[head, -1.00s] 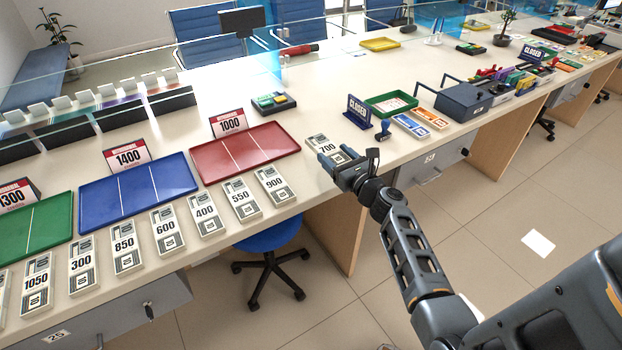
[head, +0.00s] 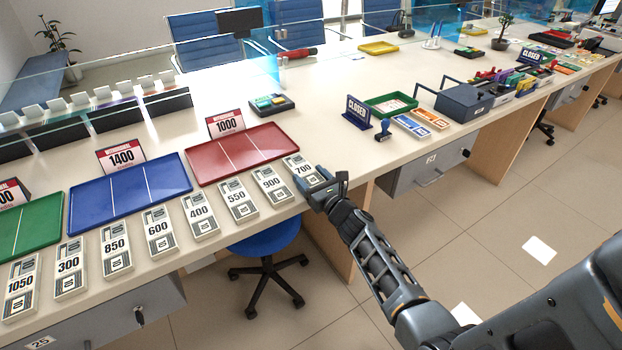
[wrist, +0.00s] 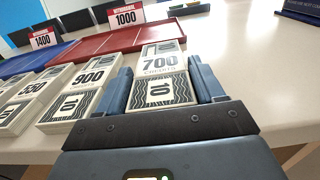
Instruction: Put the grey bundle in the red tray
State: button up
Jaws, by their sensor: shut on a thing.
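My gripper (head: 309,180) is shut on a grey-and-white bundle marked 700 (head: 303,165). In the wrist view this bundle (wrist: 161,75) lies between the two fingers, its label facing up. It is at the right end of the row of bundles, just beside the 900 bundle; I cannot tell whether it touches the counter. The red tray (head: 240,153) is flat on the counter, to the left of and beyond my gripper. It is empty, has white dividing lines, and a sign reading 1000 (head: 226,123) stands behind it. The tray also shows in the wrist view (wrist: 115,41).
Several similar bundles, among them 900 (head: 270,184) and 550 (head: 239,200), lie along the front edge. A blue tray (head: 130,190) and green tray (head: 45,222) are left of the red one. Counter is clear right of the red tray, before the CLOSED sign (head: 358,112).

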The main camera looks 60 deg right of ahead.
jog(key=shift+f, duration=0.2)
jog(key=o, duration=1.1)
jog(key=shift+c, duration=0.2)
jog(key=shift+r, duration=0.1)
